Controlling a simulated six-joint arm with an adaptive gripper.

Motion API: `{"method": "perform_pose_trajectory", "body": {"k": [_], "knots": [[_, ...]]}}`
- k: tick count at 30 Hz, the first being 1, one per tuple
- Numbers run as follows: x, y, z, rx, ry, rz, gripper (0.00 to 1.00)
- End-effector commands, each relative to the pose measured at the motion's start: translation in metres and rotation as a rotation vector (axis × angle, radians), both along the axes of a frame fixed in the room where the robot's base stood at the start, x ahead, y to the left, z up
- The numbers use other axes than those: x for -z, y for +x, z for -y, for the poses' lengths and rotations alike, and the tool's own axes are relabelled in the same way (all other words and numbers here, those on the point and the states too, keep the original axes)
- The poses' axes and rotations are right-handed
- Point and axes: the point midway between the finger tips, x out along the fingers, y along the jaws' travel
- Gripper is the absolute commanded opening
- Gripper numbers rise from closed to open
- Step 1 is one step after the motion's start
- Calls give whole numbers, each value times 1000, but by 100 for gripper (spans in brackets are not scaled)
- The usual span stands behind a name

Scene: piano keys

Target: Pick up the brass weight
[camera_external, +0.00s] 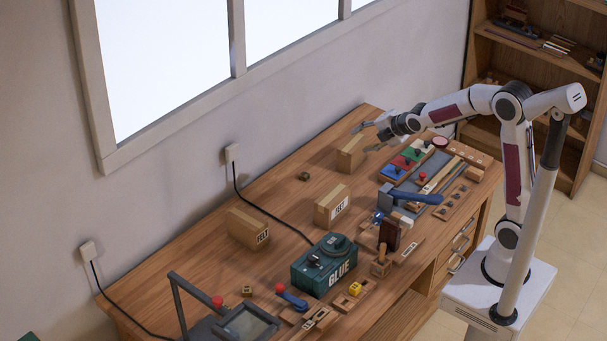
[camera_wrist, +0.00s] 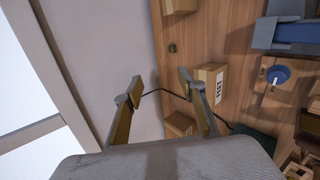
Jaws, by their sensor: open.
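A small dark, brassy piece (camera_external: 304,176) sits alone on the bare wood of the bench, and it also shows in the wrist view (camera_wrist: 172,48). It may be the brass weight, but it is too small to be sure. Another small brassy piece (camera_external: 247,290) lies near the front left of the bench. My gripper (camera_external: 364,138) is open and empty above the far end of the bench, near a cardboard box (camera_external: 350,154). In the wrist view its two fingers (camera_wrist: 160,82) are spread, with wall and a cable behind them.
Two FELT boxes (camera_external: 332,207) (camera_external: 248,230) stand on the bench, with a green GLUE box (camera_external: 322,267) in front. A blue-handled tool (camera_external: 412,197) and a tray of coloured squares (camera_external: 405,160) lie to the right. A black cable (camera_external: 262,205) crosses the wood. The wall borders the back edge.

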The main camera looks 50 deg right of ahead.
Motion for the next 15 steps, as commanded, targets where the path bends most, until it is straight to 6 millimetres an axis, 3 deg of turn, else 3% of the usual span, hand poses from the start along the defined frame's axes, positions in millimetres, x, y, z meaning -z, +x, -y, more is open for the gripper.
{"method": "perform_pose_trajectory", "body": {"k": [15], "knots": [[67,90,6,-347,-401,85,40]]}}
